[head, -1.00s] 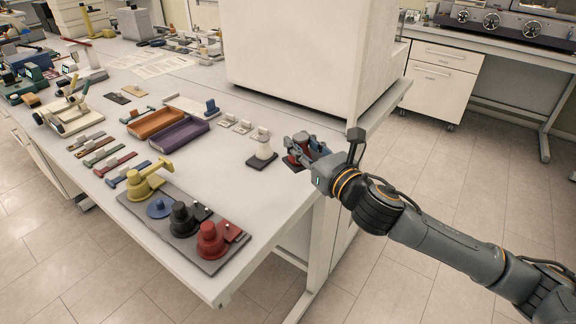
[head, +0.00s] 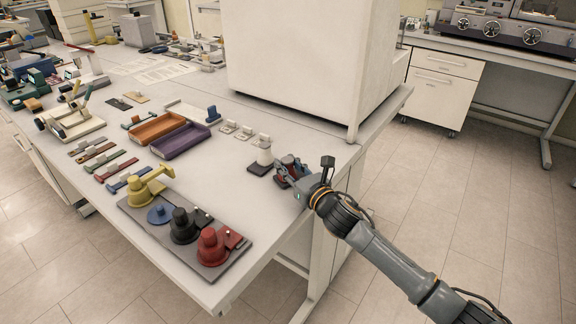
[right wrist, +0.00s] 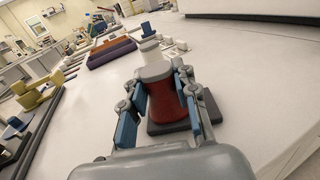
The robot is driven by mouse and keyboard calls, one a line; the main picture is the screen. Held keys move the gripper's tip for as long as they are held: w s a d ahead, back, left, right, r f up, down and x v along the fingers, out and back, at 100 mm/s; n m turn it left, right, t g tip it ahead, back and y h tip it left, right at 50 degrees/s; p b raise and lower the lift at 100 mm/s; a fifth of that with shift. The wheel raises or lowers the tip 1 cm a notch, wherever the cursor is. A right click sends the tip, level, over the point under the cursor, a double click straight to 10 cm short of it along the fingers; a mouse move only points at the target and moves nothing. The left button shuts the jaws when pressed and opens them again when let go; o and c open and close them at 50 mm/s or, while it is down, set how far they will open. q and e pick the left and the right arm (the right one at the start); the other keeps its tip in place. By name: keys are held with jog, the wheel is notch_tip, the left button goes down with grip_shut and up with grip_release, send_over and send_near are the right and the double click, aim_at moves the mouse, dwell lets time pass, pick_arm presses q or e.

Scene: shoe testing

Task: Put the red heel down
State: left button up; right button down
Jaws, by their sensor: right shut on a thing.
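The red heel (head: 288,160) is a short red cylinder-like body near the right edge of the bench. My right gripper (head: 284,171) is shut around it. In the right wrist view the red heel (right wrist: 168,103) stands between the blue finger pads, with a dark square plate (right wrist: 207,108) under or just behind it. I cannot tell whether its base touches the plate. A white heel (head: 265,154) on a dark base stands just left of it in the head view. My left gripper is not in view.
A dark board (head: 147,227) with yellow, blue, black and red pieces lies at the bench's front. Orange (head: 157,127) and purple (head: 182,141) trays lie farther back. A large white cabinet (head: 300,60) stands behind the right gripper. Bare bench lies between the board and gripper.

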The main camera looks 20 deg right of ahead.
jog(key=shift+f, duration=0.1)
jog(key=c, duration=1)
grip_release()
jog(key=shift+r, duration=0.2)
jog(key=shift+b+v, duration=0.65)
jog(key=shift+v, duration=5.4)
jog(key=shift+f, duration=0.1)
